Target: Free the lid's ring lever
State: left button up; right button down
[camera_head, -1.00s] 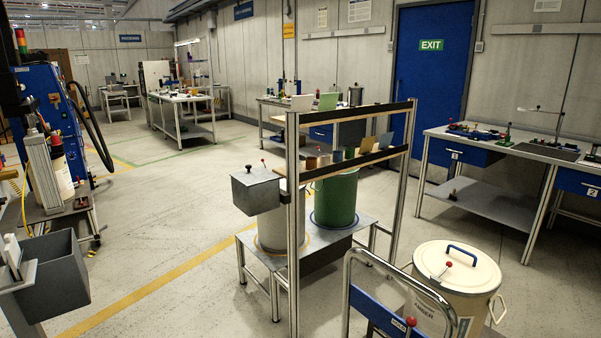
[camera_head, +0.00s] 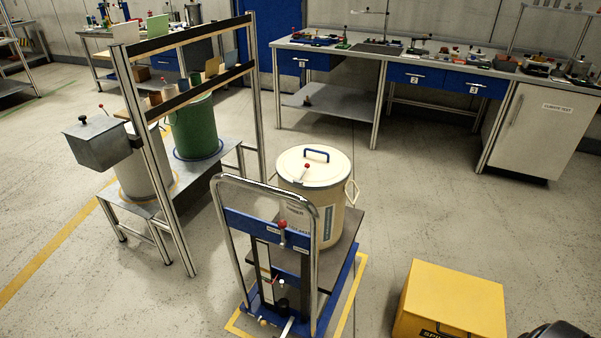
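A cream drum (camera_head: 326,217) stands upright on the platform of a blue lift trolley. I cannot tell at this size whether the lever is latched.
The blue lift trolley (camera_head: 262,224) has a tall chrome push frame in front of the drum. A yellow box (camera_head: 452,300) stands at the lower right. A metal stand (camera_head: 215,178) with a green drum (camera_head: 193,128) is at left. Open floor lies right of the drum.

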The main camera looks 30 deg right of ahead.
aim_at(307, 167)
jog(key=i, duration=0.5)
jog(key=i+z, duration=0.25)
jog(key=z, duration=1.25)
